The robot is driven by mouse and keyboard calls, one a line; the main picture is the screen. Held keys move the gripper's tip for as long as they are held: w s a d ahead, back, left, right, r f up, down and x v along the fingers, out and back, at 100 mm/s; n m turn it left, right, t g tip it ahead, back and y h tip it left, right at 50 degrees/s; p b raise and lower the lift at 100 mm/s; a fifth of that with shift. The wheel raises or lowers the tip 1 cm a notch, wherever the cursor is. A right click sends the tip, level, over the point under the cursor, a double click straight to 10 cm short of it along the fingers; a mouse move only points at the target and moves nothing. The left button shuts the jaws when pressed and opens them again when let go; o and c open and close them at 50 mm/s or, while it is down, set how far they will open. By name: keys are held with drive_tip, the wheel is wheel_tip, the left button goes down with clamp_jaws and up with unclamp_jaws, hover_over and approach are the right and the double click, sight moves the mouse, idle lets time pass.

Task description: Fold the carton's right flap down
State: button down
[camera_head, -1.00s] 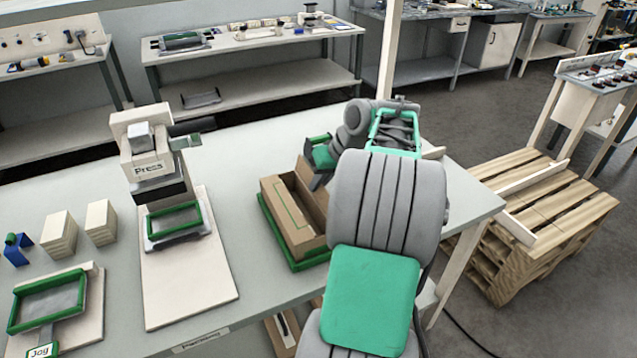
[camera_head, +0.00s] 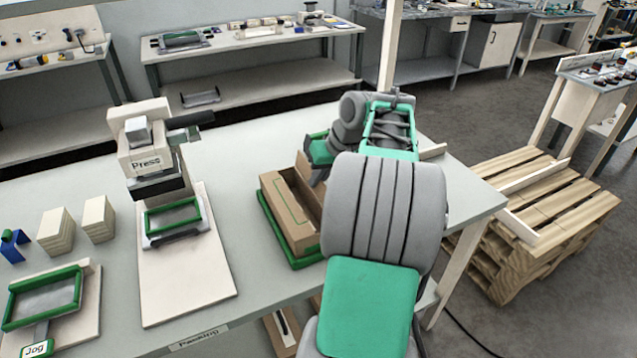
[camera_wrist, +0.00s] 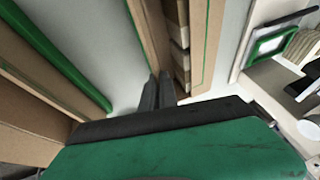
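The carton (camera_head: 285,212) is a long brown box with an open top and a thin green outline on its near left face. It sits in a green-rimmed tray (camera_head: 273,238) on the bench. Its right side, with the right flap, is largely hidden behind my arm in the head view. In the wrist view brown board with a green line (camera_wrist: 200,45) stands right of my fingers. My gripper (camera_wrist: 158,92) shows two grey fingers close together, seemingly shut with nothing between them. They lie near a brown board edge (camera_wrist: 146,35); I cannot tell whether they touch it.
A press (camera_head: 150,160) on a pale board stands left of the carton. Pale blocks (camera_head: 57,232) and a green-framed jog fixture (camera_head: 45,297) are further left. A wooden pallet stack (camera_head: 540,210) stands right of the bench.

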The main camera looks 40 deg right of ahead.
drive_tip(key=b, duration=0.2)
drive_tip(key=f+h+b, duration=0.1)
drive_tip(key=shift+w+a+b, duration=0.1)
drive_tip(key=shift+a+b, duration=0.2)
drive_tip(key=shift+b, duration=0.05)
drive_tip(key=b, duration=0.2)
drive_tip(key=h+b, duration=0.1)
drive_tip(key=b, duration=0.1)
drive_tip(key=shift+w+a+f+g, duration=0.1)
drive_tip(key=shift+a+g, duration=0.2)
drive_tip(key=shift+a, duration=0.05)
drive_tip(key=h+b, duration=0.1)
drive_tip(key=b, duration=0.2)
drive_tip(key=shift+w+a+r+n+h, duration=0.15)
drive_tip(key=shift+a+r+n+h, duration=0.05)
drive_tip(key=shift+a+n+h, duration=0.2)
drive_tip(key=shift+a+r+g+h+b, duration=0.3)
drive_tip(key=shift+r+g+h+b, duration=0.1)
drive_tip(key=shift+h, duration=0.3)
drive_tip(key=shift+w+a+f+n+g+h+p, duration=0.1)
drive_tip(key=shift+a+f+n+g+h+p, duration=0.25)
drive_tip(key=shift+h+p, duration=1.05)
drive_tip(key=shift+w+a+f+n+g+h+p, duration=0.2)
drive_tip(key=shift+a+n+h+p, duration=0.25)
drive_tip(key=shift+h+p, duration=1)
drive_tip(key=shift+w+a+f+n+g+h+p, duration=0.1)
drive_tip(key=shift+a+f+n+g+h+p, duration=0.25)
drive_tip(key=shift+h+p, duration=1.05)
